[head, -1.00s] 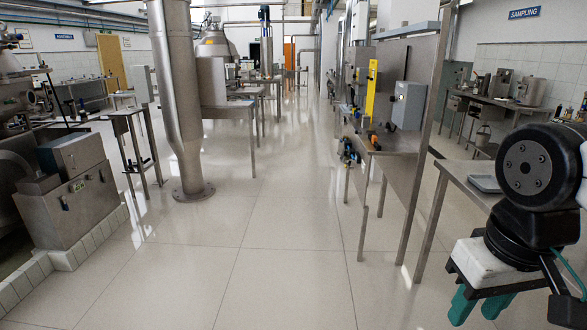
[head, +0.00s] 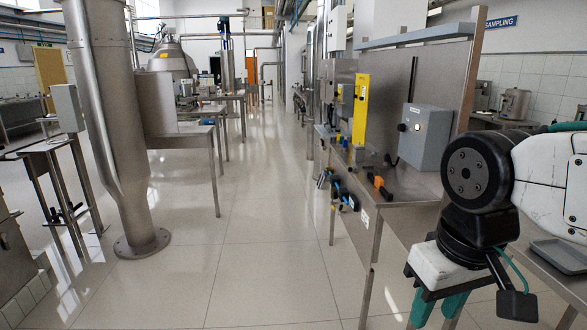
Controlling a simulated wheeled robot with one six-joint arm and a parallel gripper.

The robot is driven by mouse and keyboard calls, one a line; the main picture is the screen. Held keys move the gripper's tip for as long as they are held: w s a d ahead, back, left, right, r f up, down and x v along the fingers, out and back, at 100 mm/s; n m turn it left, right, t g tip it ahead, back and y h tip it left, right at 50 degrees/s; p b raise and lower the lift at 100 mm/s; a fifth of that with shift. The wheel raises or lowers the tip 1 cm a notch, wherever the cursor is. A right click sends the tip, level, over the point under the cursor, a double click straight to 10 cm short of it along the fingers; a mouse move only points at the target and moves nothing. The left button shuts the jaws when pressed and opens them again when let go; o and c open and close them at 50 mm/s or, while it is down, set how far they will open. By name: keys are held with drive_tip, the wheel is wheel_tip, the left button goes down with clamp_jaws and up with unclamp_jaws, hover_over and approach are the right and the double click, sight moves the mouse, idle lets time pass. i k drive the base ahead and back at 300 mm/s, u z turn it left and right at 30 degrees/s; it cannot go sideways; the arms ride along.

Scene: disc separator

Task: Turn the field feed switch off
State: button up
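I cannot tell for certain which thing is the field feed switch.
A yellow upright strip (head: 361,109) stands left of the box. Black, blue and orange fittings (head: 378,186) sit at the bench's front edge. A steel column (head: 120,150) stands at left. The tiled aisle (head: 262,215) between is clear. A grey tray (head: 560,254) lies at right.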

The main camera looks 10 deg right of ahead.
sight(402, 127)
drive_tip(key=z, duration=0.15)
drive_tip(key=i, duration=0.75)
drive_tip(key=u, duration=0.6)
drive_tip(key=i, duration=1.3)
drive_tip(key=z, duration=1.1)
drive_tip(key=i, duration=0.3)
drive_tip(key=z, duration=0.3)
